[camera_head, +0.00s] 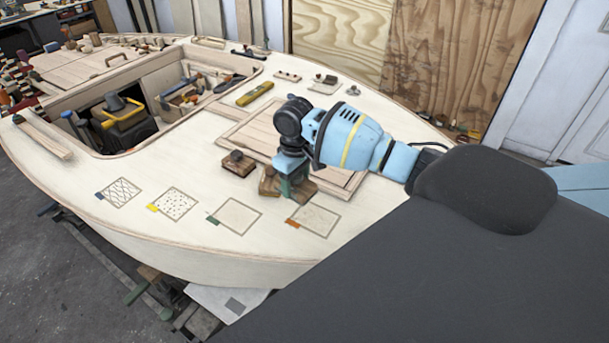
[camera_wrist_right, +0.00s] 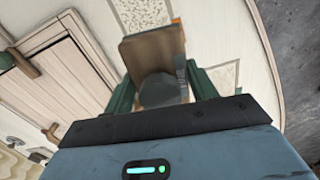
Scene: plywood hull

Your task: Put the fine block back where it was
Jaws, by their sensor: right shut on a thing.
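My right gripper (camera_head: 288,182), with green fingers, is low over the deck and shut on a brown wooden block. The held block (camera_head: 303,191) shows on both sides of the finger in the head view. In the right wrist view the same block (camera_wrist_right: 150,47), with a dark grey knob, sits between the fingers. Whether it touches the deck is unclear. Another knobbed wooden block (camera_head: 238,164) stands just left. Four outlined squares lie along the near deck: blue-tabbed crosshatched (camera_head: 118,192), yellow-tabbed coarse-speckled (camera_head: 174,204), green-tabbed finer (camera_head: 235,216) and orange-tabbed (camera_head: 313,219). My left gripper is out of view.
A panelled hatch (camera_head: 247,135) lies beneath and behind my right gripper. An open cockpit with tools (camera_head: 125,114) is at left. The near deck around the outlined squares is clear.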

